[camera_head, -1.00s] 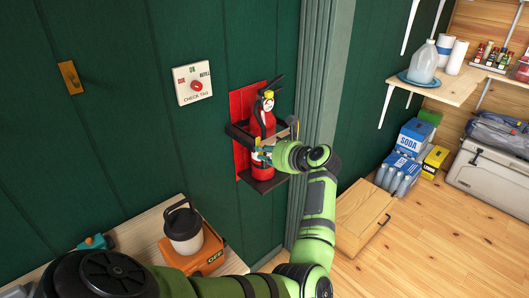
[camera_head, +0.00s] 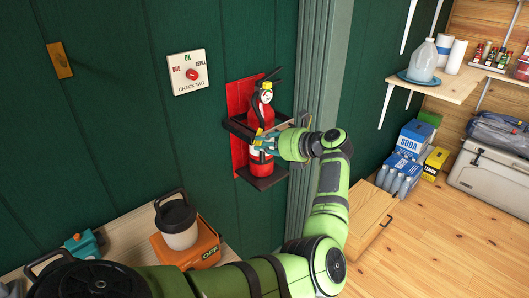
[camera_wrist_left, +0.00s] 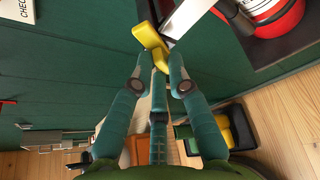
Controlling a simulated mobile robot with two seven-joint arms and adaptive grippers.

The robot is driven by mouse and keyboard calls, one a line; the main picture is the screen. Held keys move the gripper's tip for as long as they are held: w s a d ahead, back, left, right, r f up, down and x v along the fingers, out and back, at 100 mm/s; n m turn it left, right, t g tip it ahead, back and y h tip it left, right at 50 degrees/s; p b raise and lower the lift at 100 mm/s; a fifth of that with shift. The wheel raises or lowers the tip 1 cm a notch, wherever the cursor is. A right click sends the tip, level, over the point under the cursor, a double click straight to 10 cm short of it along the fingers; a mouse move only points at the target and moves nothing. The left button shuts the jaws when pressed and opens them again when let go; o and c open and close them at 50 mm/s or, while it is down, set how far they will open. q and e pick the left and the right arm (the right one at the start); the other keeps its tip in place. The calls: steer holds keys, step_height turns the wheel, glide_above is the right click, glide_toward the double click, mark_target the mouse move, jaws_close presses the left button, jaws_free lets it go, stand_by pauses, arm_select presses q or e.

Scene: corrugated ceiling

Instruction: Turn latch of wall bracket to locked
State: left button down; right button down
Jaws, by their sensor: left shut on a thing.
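The wall bracket holds a red fire extinguisher (camera_head: 265,112) upright against a red back plate (camera_head: 239,92), with a dark frame (camera_head: 238,128) around its middle. The yellow latch (camera_head: 259,137) is at the front of the bracket. In the left wrist view the latch (camera_wrist_left: 152,42) is tilted, with its lower end between my teal fingertips. My left gripper (camera_head: 264,145) is shut on the latch, and its fingers hide part of the extinguisher. The left gripper's fingers (camera_wrist_left: 158,75) also show in the left wrist view. My right gripper is not in view.
A check-tag panel (camera_head: 188,72) with a red knob hangs left of the bracket. A table below carries an orange box (camera_head: 190,249) with a lidded cup (camera_head: 178,224). A green-grey post (camera_head: 318,75) stands close right of the bracket. Open wooden floor lies further right.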

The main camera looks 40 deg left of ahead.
arm_select(q)
steer(key=shift+w+a+f+m+g+y+b, duration=0.1)
steer(key=shift+m+g+y+b, duration=0.5)
steer(key=shift+m+b, duration=0.85)
steer(key=shift+w+d+f+m+g+y+b, duration=0.15)
steer(key=shift+m+g+y+b, duration=0.25)
steer(key=shift+m+g+b, duration=0.75)
steer(key=shift+s+a+f+m+g+y+b, duration=0.15)
steer(key=shift+m+g+y+b, duration=0.3)
steer(key=shift+m+b, duration=1.3)
steer(key=shift+w+m, duration=0.1)
steer(key=shift+m, duration=0.35)
steer(key=shift+r, duration=0.1)
steer(key=c, duration=1.2)
jaws_free()
steer(key=shift+a, duration=0.15)
